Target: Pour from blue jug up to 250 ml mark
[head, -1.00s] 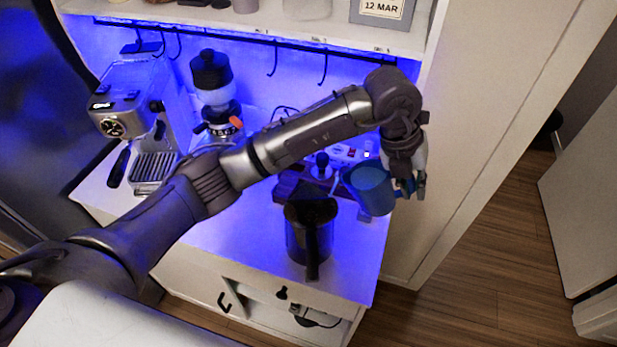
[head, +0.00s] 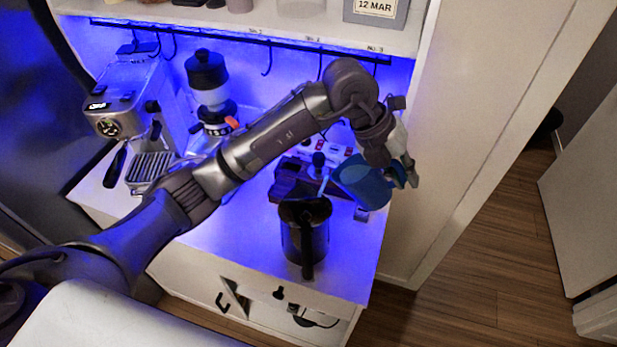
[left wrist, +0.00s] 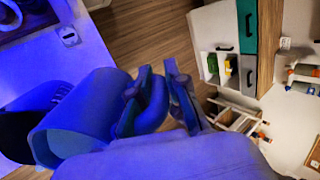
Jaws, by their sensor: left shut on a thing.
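My left gripper (head: 407,172) is shut on the handle of the blue jug (head: 364,186), at the right end of the counter. The jug is tilted, its mouth towards the left, above and right of a dark see-through jug (head: 304,238). That jug stands upright on the counter, its handle towards the front. A thin pale streak shows between the two rims; I cannot tell if it is liquid. No 250 ml mark or level is readable. In the left wrist view the blue jug (left wrist: 88,112) and my left gripper (left wrist: 158,92) show close up, a dark vessel at the left edge.
An espresso machine (head: 125,115) and a grinder (head: 208,85) stand at the left back. A dark wooden stand (head: 288,180) with a tamper is behind the dark jug. A shelf with hooks hangs above. The counter's front left is clear.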

